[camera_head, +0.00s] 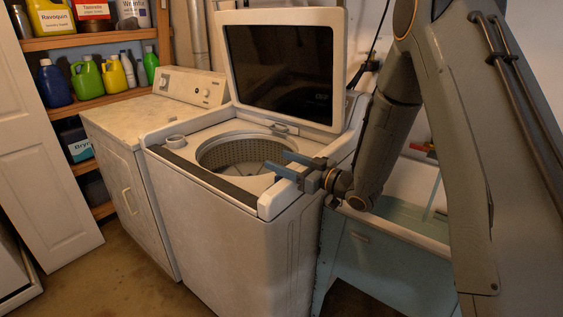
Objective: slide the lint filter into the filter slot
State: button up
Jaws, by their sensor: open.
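My gripper (275,161) is open, with its two blue fingers pointing left over the right front part of the washer's top. No object shows between the fingers. The top-loading washer (235,235) has its lid raised and its drum open. A small grey piece (284,127) sits at the back rim of the drum opening, below the lid. It may be the lint filter or its slot, but I cannot tell which. My gripper is in front of this piece and apart from it.
The raised lid (282,68) stands behind the drum. A pale blue sink (390,262) is at the right.

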jog(key=b+v, duration=0.1)
jog(key=v, duration=0.6)
jog(key=shift+d+f, duration=0.1)
jog(key=shift+d, duration=0.05)
jog(key=shift+s, duration=0.1)
